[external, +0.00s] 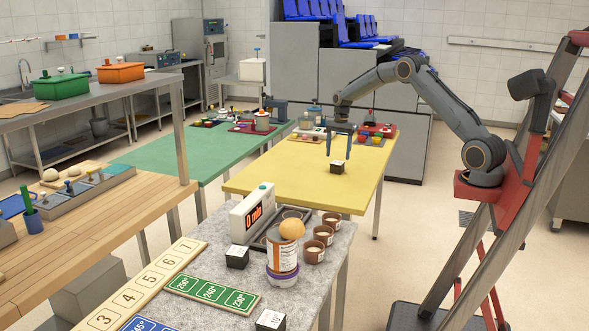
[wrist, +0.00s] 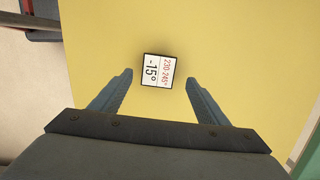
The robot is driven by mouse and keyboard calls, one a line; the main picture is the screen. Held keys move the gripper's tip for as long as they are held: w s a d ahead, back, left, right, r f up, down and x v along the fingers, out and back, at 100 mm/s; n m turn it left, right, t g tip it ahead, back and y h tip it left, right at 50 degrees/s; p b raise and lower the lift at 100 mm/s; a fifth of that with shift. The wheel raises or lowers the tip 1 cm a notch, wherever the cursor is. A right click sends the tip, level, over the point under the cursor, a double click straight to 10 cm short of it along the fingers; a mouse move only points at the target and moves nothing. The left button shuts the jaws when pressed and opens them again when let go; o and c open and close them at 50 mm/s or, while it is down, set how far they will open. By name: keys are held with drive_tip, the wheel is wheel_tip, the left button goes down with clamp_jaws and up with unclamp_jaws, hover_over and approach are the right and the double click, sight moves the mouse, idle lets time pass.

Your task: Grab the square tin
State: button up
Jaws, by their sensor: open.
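A small square black block with a white printed top (external: 337,167) sits on the yellow table. In the wrist view the square block (wrist: 157,71) reads "230-245°" and "-15°", and lies a little beyond my fingertips, between their lines. I cannot tell whether it is the square tin; no other square tin shows clearly. My gripper (external: 340,152) is open, pointing down above the block, with nothing between its fingers. Both fingers of my gripper (wrist: 160,76) show apart in the wrist view.
The yellow table (external: 270,183) is bare around the block. Small pots and a red box (external: 377,130) stand at its back. A green table (external: 165,160) adjoins on the left. The grey table in front holds a timer (external: 252,213), a jar (external: 282,258), brown cups and similar black blocks (external: 237,257).

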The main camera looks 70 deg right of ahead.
sight(337, 163)
drive_tip(key=shift+s+a+f+p, duration=0.15)
drive_tip(key=shift+f+p, duration=0.25)
drive_tip(key=shift+f, duration=0.6)
drive_tip(key=shift+w+a+f+p, duration=0.1)
drive_tip(key=shift+a+f+p, duration=0.25)
drive_tip(key=shift+f, duration=0.65)
drive_tip(key=shift+s+a+f+p, duration=0.1)
drive_tip(key=shift+f+p, duration=0.35)
drive_tip(key=shift+f, duration=0.55)
drive_tip(key=c, duration=1.3)
drive_tip(key=shift+r, duration=0.2)
